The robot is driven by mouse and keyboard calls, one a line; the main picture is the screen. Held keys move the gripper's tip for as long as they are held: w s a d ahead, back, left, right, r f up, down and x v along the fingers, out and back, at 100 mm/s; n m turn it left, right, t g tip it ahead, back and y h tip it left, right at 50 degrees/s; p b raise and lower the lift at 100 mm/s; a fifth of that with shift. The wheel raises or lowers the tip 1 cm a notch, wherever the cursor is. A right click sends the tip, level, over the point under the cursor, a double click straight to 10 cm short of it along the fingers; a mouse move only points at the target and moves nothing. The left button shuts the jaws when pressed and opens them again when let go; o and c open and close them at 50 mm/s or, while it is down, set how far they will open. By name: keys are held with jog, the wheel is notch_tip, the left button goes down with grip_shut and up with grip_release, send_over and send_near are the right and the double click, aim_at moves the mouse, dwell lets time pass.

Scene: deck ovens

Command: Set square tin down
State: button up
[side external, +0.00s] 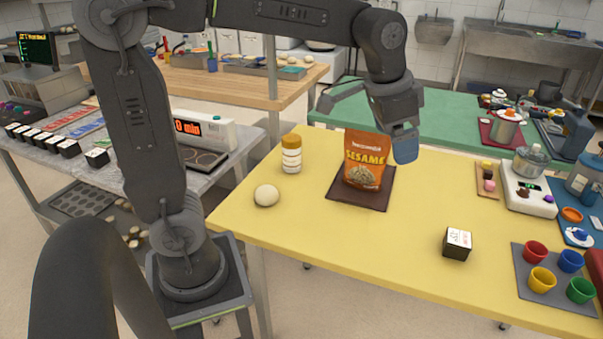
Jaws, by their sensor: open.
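A small black square tin (457,244) with a white printed label stands upright on the yellow table (400,268), near its front edge and right of centre. My gripper (364,130) is open, its fingers spread wide, above and behind an orange sesame bag (366,160). It is well apart from the tin, up and to the left of it. No object shows held between the fingers. The bag stands on a dark brown mat (345,198) and overlaps part of the gripper region in this view.
A dough ball (266,195) and a jar (291,155) stand left of the mat. Coloured cups on a grey mat (522,262) and a white scale (527,198) are at the right. Bare yellow table lies between mat and tin. Similar black boxes (97,157) line the left counter.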

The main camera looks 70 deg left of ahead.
jog(key=s+f+n+t, duration=0.1)
jog(key=s+f, duration=0.1)
jog(key=s, duration=0.6)
jog(key=s+a+f+n+t, duration=0.1)
jog(key=s+f+n, duration=0.1)
jog(key=s, duration=0.6)
jog(key=shift+f, duration=0.35)
